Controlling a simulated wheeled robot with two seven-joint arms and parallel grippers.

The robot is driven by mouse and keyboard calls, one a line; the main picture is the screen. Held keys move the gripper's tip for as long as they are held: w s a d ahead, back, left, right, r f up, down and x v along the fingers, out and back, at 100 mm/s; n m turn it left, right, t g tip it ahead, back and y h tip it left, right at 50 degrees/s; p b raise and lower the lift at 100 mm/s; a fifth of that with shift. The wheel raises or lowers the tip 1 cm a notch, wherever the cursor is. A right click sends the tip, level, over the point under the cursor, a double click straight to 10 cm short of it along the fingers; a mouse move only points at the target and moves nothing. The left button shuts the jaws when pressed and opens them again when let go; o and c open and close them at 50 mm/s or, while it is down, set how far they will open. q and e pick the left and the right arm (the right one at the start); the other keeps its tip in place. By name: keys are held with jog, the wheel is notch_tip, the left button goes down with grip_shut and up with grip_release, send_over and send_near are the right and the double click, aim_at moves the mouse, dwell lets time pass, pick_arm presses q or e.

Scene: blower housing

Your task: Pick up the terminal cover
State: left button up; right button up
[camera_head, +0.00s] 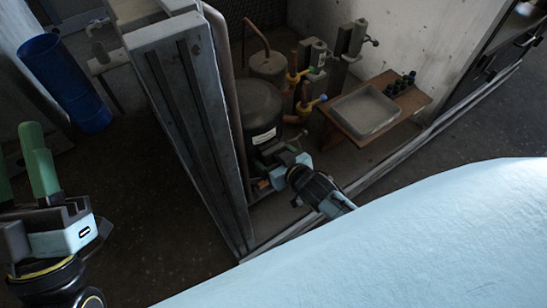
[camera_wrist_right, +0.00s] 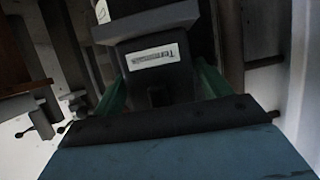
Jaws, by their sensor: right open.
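The terminal cover (camera_wrist_right: 158,62) is a dark block with a white label reading roughly "Terminals". In the right wrist view it sits between the two green fingers of my right gripper (camera_wrist_right: 162,88). The gripper is open, with one finger on each side; I cannot tell whether either touches the cover. In the head view my right gripper (camera_head: 268,170) is at the front of a dark tank (camera_head: 260,108), and the cover cannot be made out clearly there. My left gripper (camera_head: 22,160) is at the left edge, its green fingers apart and nothing seen between them.
A grey upright panel (camera_head: 185,130) stands left of the tank. A wooden stand (camera_head: 340,132) with a grey tray (camera_head: 365,110) is to the right. Pipes and yellow-orange valves (camera_head: 305,105) stand beside the tank. A blue bin (camera_head: 65,82) is at far left. Open floor lies front left.

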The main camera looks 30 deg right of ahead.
jog(key=c, duration=0.8)
jog(key=shift+o, duration=0.2)
